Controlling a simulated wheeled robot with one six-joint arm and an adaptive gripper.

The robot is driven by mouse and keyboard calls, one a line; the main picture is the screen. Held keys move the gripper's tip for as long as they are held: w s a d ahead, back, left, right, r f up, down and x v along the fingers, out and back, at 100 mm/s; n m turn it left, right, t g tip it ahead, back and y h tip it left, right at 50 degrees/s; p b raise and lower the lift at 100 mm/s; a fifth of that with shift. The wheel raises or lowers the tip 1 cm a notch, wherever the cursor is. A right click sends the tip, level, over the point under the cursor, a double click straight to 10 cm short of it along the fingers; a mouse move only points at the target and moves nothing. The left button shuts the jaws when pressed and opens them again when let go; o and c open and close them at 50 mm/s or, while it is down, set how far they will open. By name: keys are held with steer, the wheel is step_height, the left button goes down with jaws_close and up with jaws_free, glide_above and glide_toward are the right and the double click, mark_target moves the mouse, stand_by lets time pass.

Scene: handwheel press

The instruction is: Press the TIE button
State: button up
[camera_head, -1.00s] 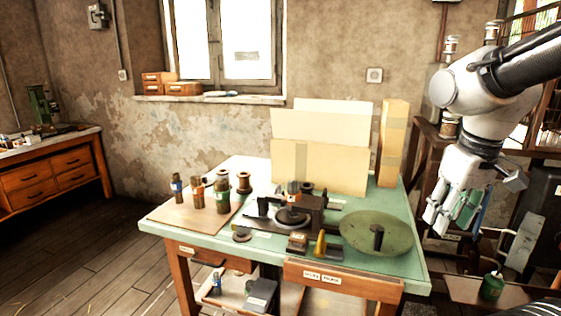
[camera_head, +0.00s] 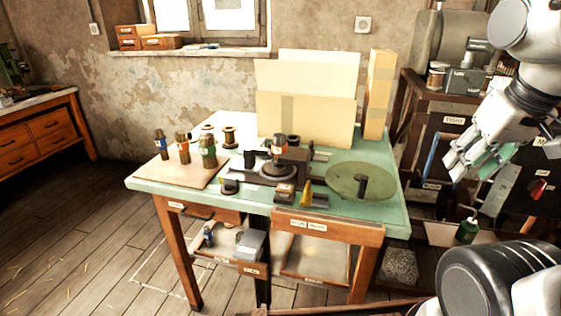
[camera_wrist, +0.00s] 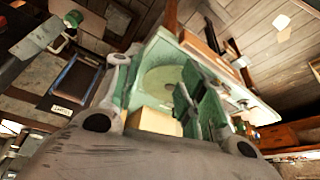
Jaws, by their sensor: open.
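I cannot make out a button marked TIE in either view. A dark bench device (camera_head: 290,165) with a round disc stands on the green-topped table (camera_head: 240,195). A small brown block (camera_head: 314,200) with a yellow cone beside it is at the table's front edge. A dark panel with a red knob (camera_head: 537,188) shows at the right, its lettering too small to read. My gripper (camera_head: 470,160) is open and empty, in the air right of the table. In the wrist view its fingers (camera_wrist: 160,90) are apart, with the tabletop beyond them.
A green round plate (camera_head: 345,182) with a dark post lies at the table's right. Several bottles stand on a board (camera_head: 165,175) at the left. Cardboard sheets (camera_head: 300,115) and a tall box (camera_head: 378,95) stand at the back. A green can (camera_head: 467,231) sits low at the right.

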jaws_close()
stand_by(1.2)
